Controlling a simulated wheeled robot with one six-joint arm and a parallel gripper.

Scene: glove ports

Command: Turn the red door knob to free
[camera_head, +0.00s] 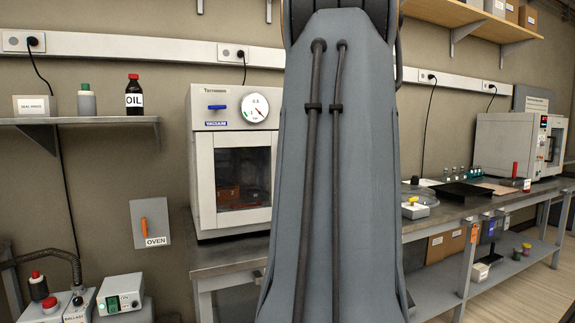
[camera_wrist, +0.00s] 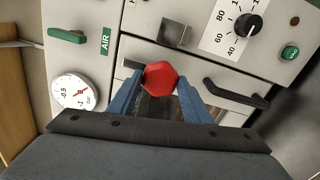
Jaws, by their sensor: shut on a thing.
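The red door knob (camera_wrist: 159,77) is a faceted red knob on the front of a light-coloured cabinet, seen in the wrist view. My gripper (camera_wrist: 160,88) has its two blue fingers on either side of the knob and is shut on it. What lies behind the knob is hidden. In the head view my grey arm covers the middle, and neither my gripper nor the knob it holds can be made out there.
Near the knob are a green AIR lever (camera_wrist: 67,36), a pressure gauge (camera_wrist: 73,92), a black dial (camera_wrist: 248,25), a green button (camera_wrist: 290,52) and a black handle (camera_wrist: 237,93). The head view shows a vacuum oven (camera_head: 231,160) and an orange OVEN lever (camera_head: 143,226).

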